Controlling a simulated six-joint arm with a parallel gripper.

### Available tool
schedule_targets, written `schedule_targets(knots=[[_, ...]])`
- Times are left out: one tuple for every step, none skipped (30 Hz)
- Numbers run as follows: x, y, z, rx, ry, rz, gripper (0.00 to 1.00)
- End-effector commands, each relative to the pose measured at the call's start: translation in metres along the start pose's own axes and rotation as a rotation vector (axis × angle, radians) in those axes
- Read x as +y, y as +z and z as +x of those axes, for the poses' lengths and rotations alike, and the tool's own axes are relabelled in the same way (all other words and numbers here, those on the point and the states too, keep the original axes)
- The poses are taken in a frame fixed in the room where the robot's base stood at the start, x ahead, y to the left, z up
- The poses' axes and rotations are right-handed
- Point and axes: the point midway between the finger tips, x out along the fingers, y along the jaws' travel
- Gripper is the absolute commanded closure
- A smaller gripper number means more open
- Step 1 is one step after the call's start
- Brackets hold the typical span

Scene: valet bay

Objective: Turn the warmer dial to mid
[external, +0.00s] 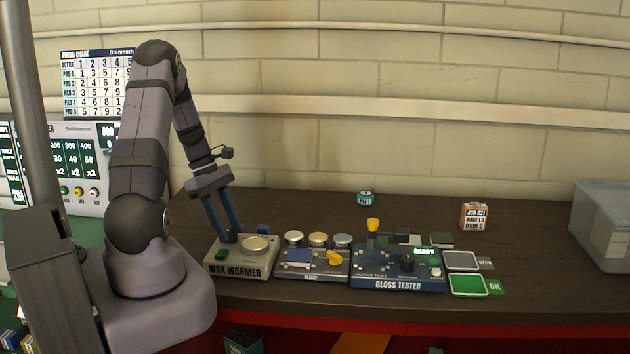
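The wax warmer (240,269) is a pale box labelled "WAX WARMER" on the dark counter, just right of my arm's base. A round silver-topped part (256,243) sits on its top right, and a small green part (220,256) on its top left. My gripper (230,238) points down, with its two dark blue fingers reaching the back left of the warmer's top. The dial cannot be made out; it may be hidden at the fingertips. I cannot tell whether the fingers are closed on it or what setting it shows.
Right of the warmer stand a unit with a yellow knob (335,258) and several round lids, then the gloss tester (397,284). Green (468,285) and grey (462,260) pads lie farther right. A small tin (366,198), a box (474,216) and a clear bin (603,225) stand behind.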

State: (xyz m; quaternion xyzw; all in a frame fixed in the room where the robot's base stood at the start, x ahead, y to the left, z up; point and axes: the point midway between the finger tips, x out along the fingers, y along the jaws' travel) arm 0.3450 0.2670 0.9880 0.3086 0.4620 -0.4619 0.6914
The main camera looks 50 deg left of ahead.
Motion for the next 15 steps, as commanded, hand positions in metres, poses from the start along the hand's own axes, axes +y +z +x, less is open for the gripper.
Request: schedule_targets(knots=[[0.0000, 0.0000, -0.0002, 0.000, 0.000, 0.000, 0.78], [0.0000, 0.0000, -0.0002, 0.000, 0.000, 0.000, 0.85], [0.0000, 0.0000, -0.0003, 0.000, 0.000, 0.000, 0.95], [0.0000, 0.0000, -0.0003, 0.000, 0.000, 0.000, 0.97], [0.0000, 0.0000, -0.0003, 0.000, 0.000, 0.000, 0.97], [0.0001, 0.0000, -0.0004, 0.000, 0.000, 0.000, 0.97], [0.0001, 0.0001, -0.0004, 0.000, 0.000, 0.000, 0.97], [0.0001, 0.0001, -0.0005, 0.000, 0.000, 0.001, 0.97], [0.0001, 0.0001, -0.0005, 0.000, -0.001, 0.003, 0.97], [0.0002, 0.0001, -0.0006, 0.000, -0.002, 0.005, 0.97], [0.0002, 0.0002, -0.0007, 0.000, -0.003, 0.008, 0.97], [0.0003, 0.0003, -0.0007, 0.000, -0.006, 0.014, 0.97], [0.0004, 0.0003, -0.0008, -0.001, -0.008, 0.019, 0.97], [0.0004, 0.0004, -0.0008, -0.001, -0.011, 0.026, 0.97], [0.0005, 0.0005, -0.0009, -0.001, -0.016, 0.037, 0.97]])
